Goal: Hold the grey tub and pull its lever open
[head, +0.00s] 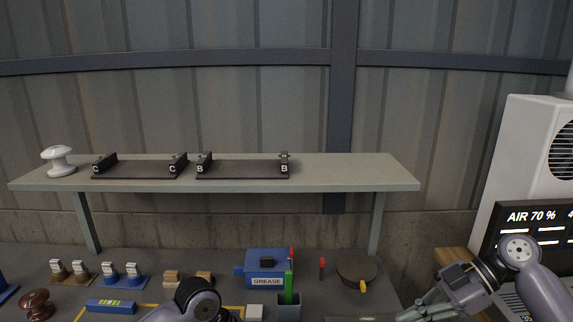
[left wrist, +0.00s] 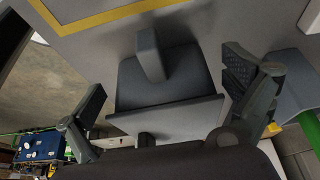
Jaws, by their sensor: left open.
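In the left wrist view a dark grey, box-like tub (left wrist: 165,118) lies between the fingers of my left gripper (left wrist: 167,78). The fingers are spread apart, one on each side, with gaps to the tub. A grey upright piece, which looks like its lever (left wrist: 150,55), sticks out from the tub's broad face. I cannot tell how far the lever is open. In the head view my left arm (head: 197,300) covers the bench there, and the tub cannot be made out. My right gripper (head: 428,310) is at the lower right, partly cut off, with nothing clearly in it.
A blue GREASE box (head: 267,266), a grey holder with a green item (head: 288,308) and a round dark pot (head: 356,271) stand along the bench. Yellow tape (left wrist: 100,16) runs beside the tub. A shelf (head: 340,172) with two black racks is above.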

